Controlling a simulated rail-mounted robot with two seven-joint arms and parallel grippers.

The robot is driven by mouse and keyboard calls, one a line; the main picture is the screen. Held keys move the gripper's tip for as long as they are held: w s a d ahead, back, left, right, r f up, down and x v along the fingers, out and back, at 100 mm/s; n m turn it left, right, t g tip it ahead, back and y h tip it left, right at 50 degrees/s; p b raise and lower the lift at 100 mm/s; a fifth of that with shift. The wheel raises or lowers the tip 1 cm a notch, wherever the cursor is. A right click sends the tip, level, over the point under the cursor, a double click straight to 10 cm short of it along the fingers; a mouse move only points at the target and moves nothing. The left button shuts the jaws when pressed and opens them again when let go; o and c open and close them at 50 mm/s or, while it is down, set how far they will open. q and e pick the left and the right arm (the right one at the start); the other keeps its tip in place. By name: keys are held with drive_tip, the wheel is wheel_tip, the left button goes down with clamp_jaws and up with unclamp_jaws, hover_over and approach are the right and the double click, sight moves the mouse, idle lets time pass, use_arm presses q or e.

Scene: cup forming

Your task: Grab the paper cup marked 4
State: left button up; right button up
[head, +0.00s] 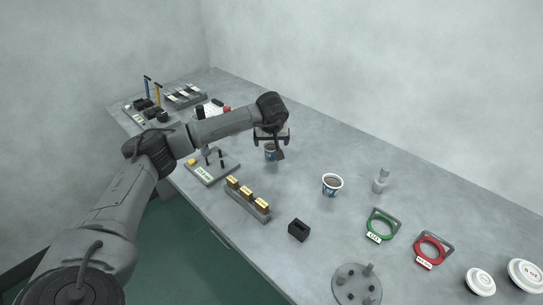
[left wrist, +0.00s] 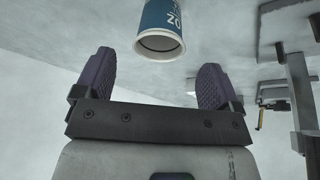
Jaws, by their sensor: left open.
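My left gripper (head: 270,146) is over the middle of the table, pointing down, with its fingers spread. A blue-and-white paper cup (head: 270,153) stands below and between the fingers in the head view. In the left wrist view, the open purple finger pads (left wrist: 157,85) have a blue-banded cup (left wrist: 162,30) just beyond their tips, roughly midway between them and apart from both. I cannot read a 4 on either cup. My right gripper is not in view.
Nearby are a block with gold pieces (head: 248,197), a black block (head: 298,230), a small grey bottle (head: 380,180), a green ring (head: 383,223) and a red ring (head: 430,249). White lids (head: 480,281) lie front right. The table behind the cups is clear.

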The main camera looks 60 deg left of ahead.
sight(271, 145)
use_arm(q)
drive_tip(key=b+x, duration=0.1)
drive_tip(key=x, duration=0.2)
drive_tip(key=shift+f, duration=0.3)
drive_tip(key=shift+w, duration=0.1)
drive_tip(key=shift+c, duration=0.9)
drive_tip(key=shift+r, duration=0.1)
drive_tip(key=c, duration=0.8)
